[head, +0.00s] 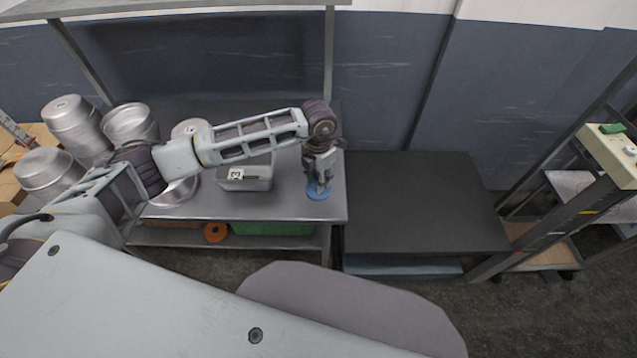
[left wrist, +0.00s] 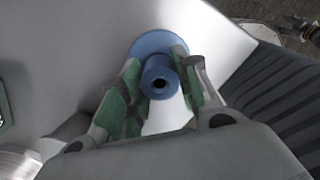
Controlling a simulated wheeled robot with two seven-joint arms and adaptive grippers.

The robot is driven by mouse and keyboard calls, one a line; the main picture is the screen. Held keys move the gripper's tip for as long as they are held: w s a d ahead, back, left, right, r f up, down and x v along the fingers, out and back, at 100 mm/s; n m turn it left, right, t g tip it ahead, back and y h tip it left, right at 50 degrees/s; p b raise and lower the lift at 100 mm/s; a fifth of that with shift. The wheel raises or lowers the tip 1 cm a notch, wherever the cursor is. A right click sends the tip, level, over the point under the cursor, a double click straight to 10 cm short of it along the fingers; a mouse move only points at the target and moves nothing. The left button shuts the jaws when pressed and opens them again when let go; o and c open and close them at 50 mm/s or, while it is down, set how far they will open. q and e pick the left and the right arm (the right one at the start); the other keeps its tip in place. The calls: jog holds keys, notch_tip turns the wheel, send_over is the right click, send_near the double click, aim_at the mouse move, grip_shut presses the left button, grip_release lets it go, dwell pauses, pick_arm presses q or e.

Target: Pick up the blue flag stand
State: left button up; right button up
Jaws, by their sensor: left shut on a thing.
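The blue flag stand (head: 318,191) has a round blue base and stands near the right front corner of the grey metal table (head: 240,208). In the left wrist view, the blue flag stand (left wrist: 151,43) shows its wide disc and a narrower upright post with a dark hole in the top. My left gripper (head: 319,178) reaches down over it from above. Its two green-lined fingers (left wrist: 160,84) are shut on the post, one on each side. In the head view the gripper hides most of the post. I cannot tell whether the base touches the table.
A grey metal box (head: 245,178) with a label sits left of the stand. Several metal pots (head: 70,120) stand at the table's left. A dark, empty table (head: 420,200) adjoins at right. A shelf rack (head: 600,190) stands at far right.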

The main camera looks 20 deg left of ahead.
pick_arm(q)
jog(key=shift+r, duration=0.15)
notch_tip(320, 180, up, 10)
jog(key=shift+b, duration=0.4)
